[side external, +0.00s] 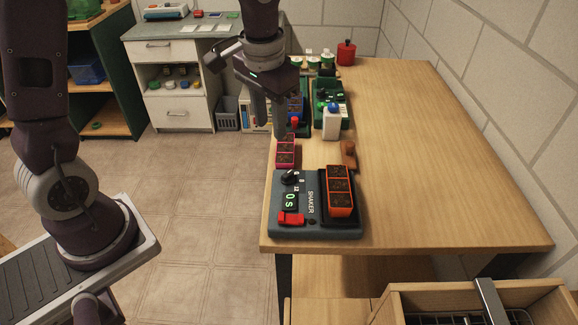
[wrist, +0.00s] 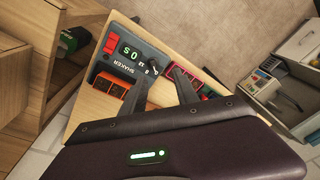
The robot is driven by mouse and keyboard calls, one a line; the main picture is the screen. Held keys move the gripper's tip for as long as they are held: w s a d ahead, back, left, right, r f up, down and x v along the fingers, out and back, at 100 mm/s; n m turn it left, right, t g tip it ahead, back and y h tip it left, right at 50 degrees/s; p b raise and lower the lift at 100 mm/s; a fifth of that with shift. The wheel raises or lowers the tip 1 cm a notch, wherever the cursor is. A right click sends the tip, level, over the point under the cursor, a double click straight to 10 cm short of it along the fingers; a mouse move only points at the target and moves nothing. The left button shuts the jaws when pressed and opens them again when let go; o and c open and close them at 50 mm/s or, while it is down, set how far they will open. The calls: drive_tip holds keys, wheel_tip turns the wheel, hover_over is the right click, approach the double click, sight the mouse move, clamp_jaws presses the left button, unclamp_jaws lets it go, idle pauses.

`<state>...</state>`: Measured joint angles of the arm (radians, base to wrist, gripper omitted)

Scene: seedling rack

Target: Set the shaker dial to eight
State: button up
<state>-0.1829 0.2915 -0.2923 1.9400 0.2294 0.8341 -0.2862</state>
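The grey shaker (side external: 276,222) sits at the near left corner of the wooden table; it also shows in the wrist view (wrist: 151,51). Its black dial (side external: 290,177) is near a corner, with small marks too fine to read; the wrist view shows the dial (wrist: 153,69) too. The green display (side external: 290,201) appears to read 0 s. An orange seedling tray (side external: 340,190) stands on the shaker's platform. My gripper (side external: 281,133) points down beyond the dial, by the pink-red tray. In the wrist view my gripper (wrist: 163,72) has its fingers apart, nothing between them, the dial just beyond.
A red switch (side external: 291,219) is on the shaker's near edge. The pink-red tray (side external: 286,154) stands just behind the shaker. A blue-topped white bottle (side external: 331,122), a brown wooden item (side external: 349,154) and a red canister (side external: 346,53) stand farther back. The table's right side is clear.

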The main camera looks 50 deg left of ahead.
drive_tip(key=g+h, duration=0.1)
hover_over(290, 171)
wheel_tip(290, 171, down, 8)
drive_tip(key=shift+s+r, duration=0.1)
drive_tip(key=shift+r, duration=0.1)
wheel_tip(290, 171, down, 7)
drive_tip(key=shift+f, duration=0.1)
clamp_jaws()
